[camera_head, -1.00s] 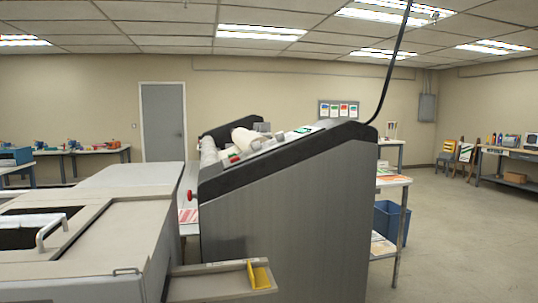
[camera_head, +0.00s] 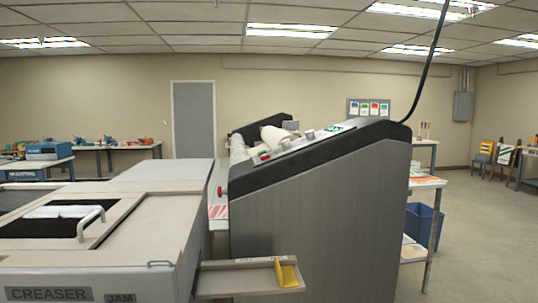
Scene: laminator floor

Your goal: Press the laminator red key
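The laminator (camera_head: 318,215) stands in the middle of the head view, with a grey side panel, black sloping edges and white rollers (camera_head: 272,137) on top. A small red piece (camera_head: 264,155) shows by the rollers, and a green-topped panel (camera_head: 333,128) lies higher up the slope. I cannot tell which red part is the key. Neither of my grippers is in view.
A creaser (camera_head: 110,240) with a metal handle fills the lower left, close against the laminator. A small tray with a yellow piece (camera_head: 288,272) juts out in front. A blue bin (camera_head: 421,226) stands at the right under a side table (camera_head: 428,183). Floor at the right is open.

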